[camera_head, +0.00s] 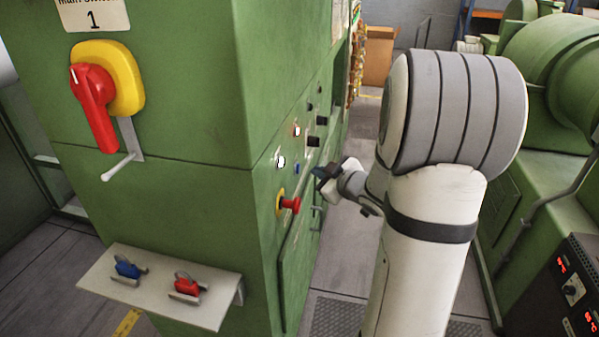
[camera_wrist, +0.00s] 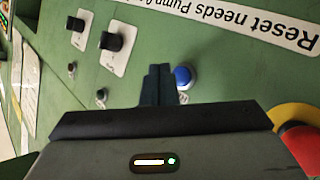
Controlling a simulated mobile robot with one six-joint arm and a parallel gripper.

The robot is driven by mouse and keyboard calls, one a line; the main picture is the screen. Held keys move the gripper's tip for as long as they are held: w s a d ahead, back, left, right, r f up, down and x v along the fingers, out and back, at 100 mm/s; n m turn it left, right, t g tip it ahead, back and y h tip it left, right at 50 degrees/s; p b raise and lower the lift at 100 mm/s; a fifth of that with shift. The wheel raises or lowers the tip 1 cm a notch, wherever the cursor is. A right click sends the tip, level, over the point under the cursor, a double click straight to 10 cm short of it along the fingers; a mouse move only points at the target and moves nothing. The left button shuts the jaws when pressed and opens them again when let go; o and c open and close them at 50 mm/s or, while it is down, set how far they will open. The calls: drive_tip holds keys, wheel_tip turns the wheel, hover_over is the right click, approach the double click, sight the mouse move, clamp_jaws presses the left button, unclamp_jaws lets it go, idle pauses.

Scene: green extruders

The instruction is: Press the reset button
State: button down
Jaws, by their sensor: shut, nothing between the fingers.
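A round blue button (camera_wrist: 183,76) sits on the green panel in the wrist view. It lies near a white label (camera_wrist: 235,22) that reads "Reset needs Pump", upside down and cut off. The blue button also shows small in the head view (camera_head: 297,168). My gripper (camera_head: 318,172) is shut and empty, in front of the panel face. In the wrist view its dark fingertips (camera_wrist: 158,72) appear just left of the blue button. I cannot tell whether they touch the panel.
A red emergency knob on a yellow base (camera_head: 290,205) sits below the blue button. Lit white buttons (camera_head: 281,162) and black knobs (camera_head: 322,120) are nearby. A red main switch (camera_head: 92,105) and a shelf (camera_head: 160,285) with padlocks are at left. A green machine (camera_head: 555,80) stands right.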

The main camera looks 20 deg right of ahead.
drive_tip(key=shift+w+a, duration=0.45)
drive_tip(key=shift+a, duration=0.2)
drive_tip(key=shift+a, duration=0.1)
idle(1.6)
drive_tip(key=shift+w+a, duration=0.2)
drive_tip(key=shift+w+a+b, duration=0.2)
drive_tip(key=shift+a+b, duration=0.15)
drive_tip(key=shift+b, duration=0.05)
idle(0.6)
drive_tip(key=shift+d, duration=0.15)
drive_tip(key=shift+s+d, duration=0.45)
drive_tip(key=shift+d, duration=0.05)
drive_tip(key=s+d, duration=0.1)
drive_tip(key=s+d+p, duration=0.1)
drive_tip(key=d, duration=0.2)
drive_tip(key=shift+s+d+p, duration=0.1)
drive_tip(key=shift+s+p, duration=0.2)
drive_tip(key=shift+s, duration=0.1)
